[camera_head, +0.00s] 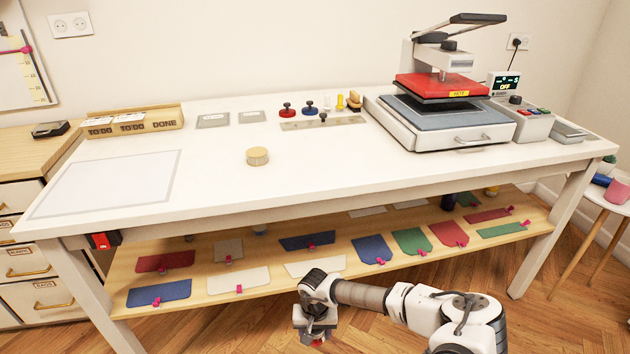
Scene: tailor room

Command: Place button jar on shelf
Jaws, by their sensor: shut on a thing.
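My gripper (316,338) is low at the bottom of the view, in front of the table's lower shelf (205,252). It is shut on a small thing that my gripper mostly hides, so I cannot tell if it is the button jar. The wooden shelf bears several coloured fabric pieces with pink clips. A small round tan piece (258,156) sits alone on the white tabletop (330,165); I cannot tell whether it is a jar or a lid.
A red-topped heat press (443,88) stands at the table's right, beside a control box (517,118). A wooden TO DO/DONE tray (133,123) is at the back left. Table legs (550,230) bound the shelf. A small stool (592,190) stands at far right.

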